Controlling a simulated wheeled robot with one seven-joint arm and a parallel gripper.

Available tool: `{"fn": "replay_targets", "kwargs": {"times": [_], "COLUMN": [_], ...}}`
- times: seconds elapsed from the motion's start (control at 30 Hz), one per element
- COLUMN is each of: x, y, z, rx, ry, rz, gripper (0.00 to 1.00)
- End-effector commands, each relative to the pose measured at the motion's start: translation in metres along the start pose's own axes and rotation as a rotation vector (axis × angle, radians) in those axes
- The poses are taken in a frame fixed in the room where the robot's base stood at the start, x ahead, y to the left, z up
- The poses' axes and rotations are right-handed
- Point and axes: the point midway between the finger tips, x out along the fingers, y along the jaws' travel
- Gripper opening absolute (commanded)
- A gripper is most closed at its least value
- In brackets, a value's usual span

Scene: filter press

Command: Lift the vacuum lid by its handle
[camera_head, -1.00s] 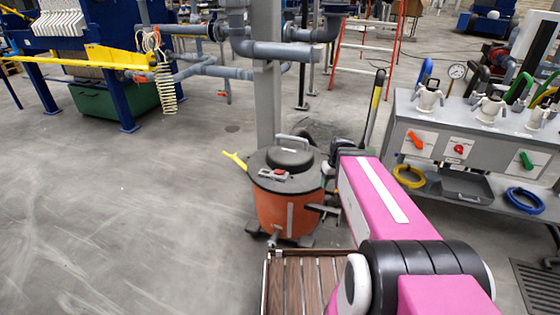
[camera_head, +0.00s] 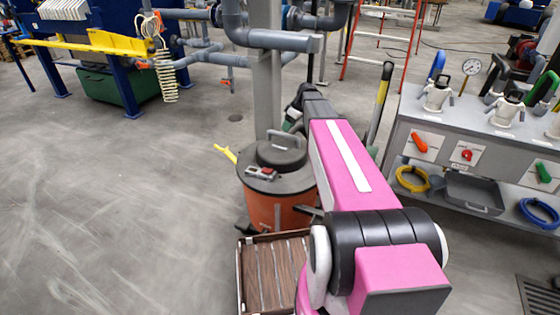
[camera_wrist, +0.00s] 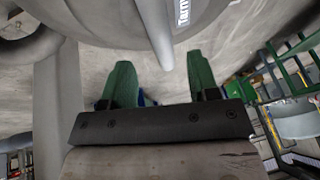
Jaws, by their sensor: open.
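The vacuum stands on the floor in the head view, with an orange drum (camera_head: 262,210) and a dark lid (camera_head: 281,154). The lid's grey arched handle (camera_head: 288,136) stands up from its top. My gripper (camera_head: 290,121) is partly hidden by my own arm, just behind and above the handle's right side in the picture. I cannot tell its exact distance from the handle. In the wrist view my gripper (camera_wrist: 160,85) has its green fingers spread wide, with nothing between them. A grey rod and a large rounded grey surface fill the top there; I cannot tell what they are.
A grey post (camera_head: 267,90) and pipes (camera_head: 270,38) stand behind the vacuum. A slatted wooden platform (camera_head: 268,275) lies in front. A panel with valves (camera_head: 470,155) stands at right, a yellow-black lever (camera_head: 379,105) beside my arm. Floor at left is clear.

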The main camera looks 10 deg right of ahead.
Motion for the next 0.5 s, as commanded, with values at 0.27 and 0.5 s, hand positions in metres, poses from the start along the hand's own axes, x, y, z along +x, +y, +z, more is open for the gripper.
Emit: {"fn": "replay_targets", "kwargs": {"times": [0.27, 0.5], "x": [0.021, 0.054], "y": [-0.001, -0.002], "z": [0.000, 0.000], "rx": [0.001, 0.001], "ry": [-0.001, -0.001], "rz": [0.000, -0.001], "gripper": [0.55, 0.55]}}
